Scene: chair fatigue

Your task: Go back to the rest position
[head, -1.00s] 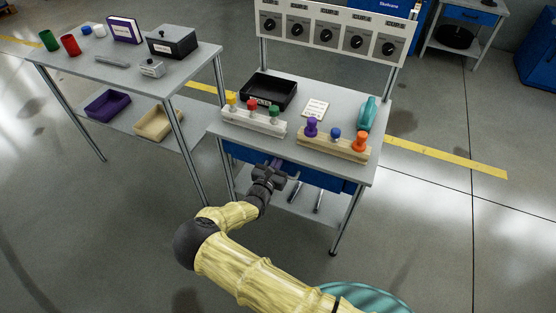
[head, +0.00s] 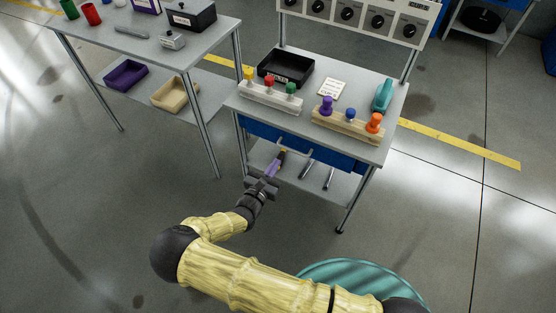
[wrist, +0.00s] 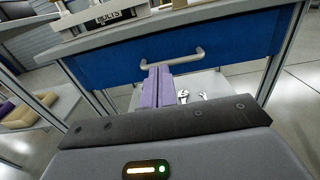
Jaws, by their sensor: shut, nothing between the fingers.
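My gripper (head: 280,157) is in front of the workbench (head: 230,102), below its top and near the blue drawer (head: 262,134). In the wrist view its purple fingers (wrist: 157,88) are together with nothing between them. The blue drawer (wrist: 110,60) has a grey handle (wrist: 186,61), which shows just beyond the fingertips. The fingers look apart from the handle, though the exact gap is hard to judge.
The bench top holds a black tray (head: 286,68), a white block with coloured knobs (head: 270,97), a wooden block with coloured knobs (head: 346,126) and a teal object (head: 382,95). Another table (head: 150,45) stands at left. Floor (head: 90,210) at lower left is clear.

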